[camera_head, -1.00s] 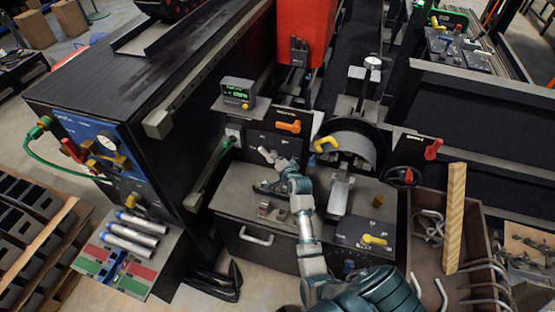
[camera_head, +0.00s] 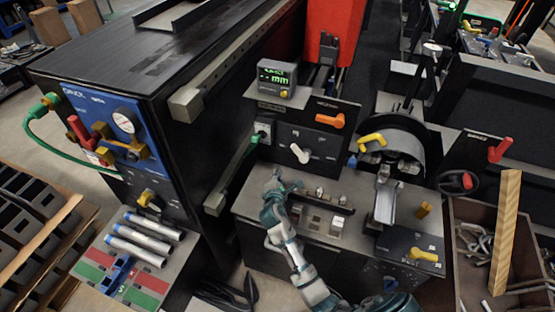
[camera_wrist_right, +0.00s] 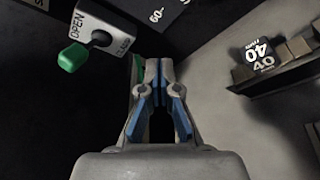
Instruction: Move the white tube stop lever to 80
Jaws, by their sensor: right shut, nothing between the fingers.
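The white lever (camera_head: 299,153) sits on the black upright panel (camera_head: 320,143), below the orange lever. It tilts up toward the left. Dial marks surround it, too small to read in the head view. My right gripper (camera_head: 277,178) is below and left of the white lever, apart from it, above the left of the grey worktop. In the right wrist view the gripper (camera_wrist_right: 158,68) has its fingertips together with nothing between them. A panel corner marked 60 (camera_wrist_right: 158,14) shows at the top there, but the white lever is not visible. My left gripper is not in view.
An orange lever (camera_head: 331,121) and display box (camera_head: 276,78) are above. Numbered blocks (camera_wrist_right: 258,53), one reading 40, stand on a rail. A yellow lever (camera_head: 372,139) is to the right.

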